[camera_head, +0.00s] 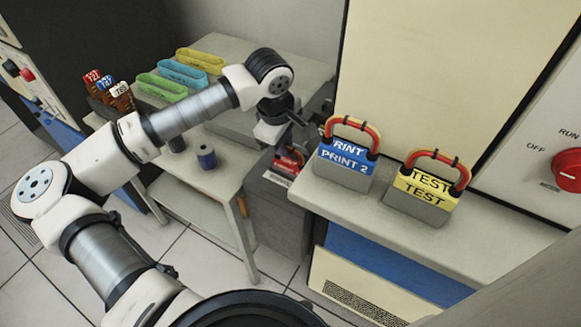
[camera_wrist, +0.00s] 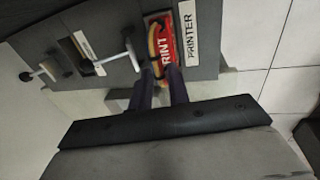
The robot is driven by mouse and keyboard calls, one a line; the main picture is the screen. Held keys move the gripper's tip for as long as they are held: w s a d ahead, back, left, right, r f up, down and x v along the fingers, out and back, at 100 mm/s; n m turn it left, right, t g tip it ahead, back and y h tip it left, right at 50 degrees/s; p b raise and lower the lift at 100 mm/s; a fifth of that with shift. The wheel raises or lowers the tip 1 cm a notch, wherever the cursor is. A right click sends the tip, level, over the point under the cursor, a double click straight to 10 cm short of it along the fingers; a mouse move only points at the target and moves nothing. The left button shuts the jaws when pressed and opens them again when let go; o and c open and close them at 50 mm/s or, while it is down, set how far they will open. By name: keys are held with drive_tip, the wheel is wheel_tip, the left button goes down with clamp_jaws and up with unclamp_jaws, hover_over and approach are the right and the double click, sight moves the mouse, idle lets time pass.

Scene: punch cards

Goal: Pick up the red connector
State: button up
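The red connector (camera_wrist: 167,38) with a yellow-and-red handle and white lettering sits at a dark grey panel beside a "PRINTER" label in the wrist view. In the head view the red connector (camera_head: 289,162) shows small and partly hidden at the top of a dark grey box. My gripper (camera_wrist: 161,70) has its two dark fingers apart, with a gap between them. The fingertips overlap the near end of the connector in the picture; I cannot tell whether they touch it. In the head view my gripper is partly hidden by my wrist.
A blue "PRINT 2" connector (camera_head: 345,160) and a yellow "TEST" connector (camera_head: 425,188) stand on the grey ledge (camera_head: 480,235) to the right. Two T-shaped handles (camera_wrist: 112,57) stick out from the panel.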

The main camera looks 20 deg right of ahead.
clamp_jaws()
drive_tip(key=shift+r, duration=0.2)
idle(1.1)
drive_tip(key=shift+r+b, duration=0.9)
drive_tip(key=shift+r, duration=2.45)
drive_tip(key=w+a+b, duration=0.4)
drive_tip(key=w+a, duration=0.7)
drive_tip(key=w, duration=0.3)
drive_tip(key=shift+w+r, duration=0.1)
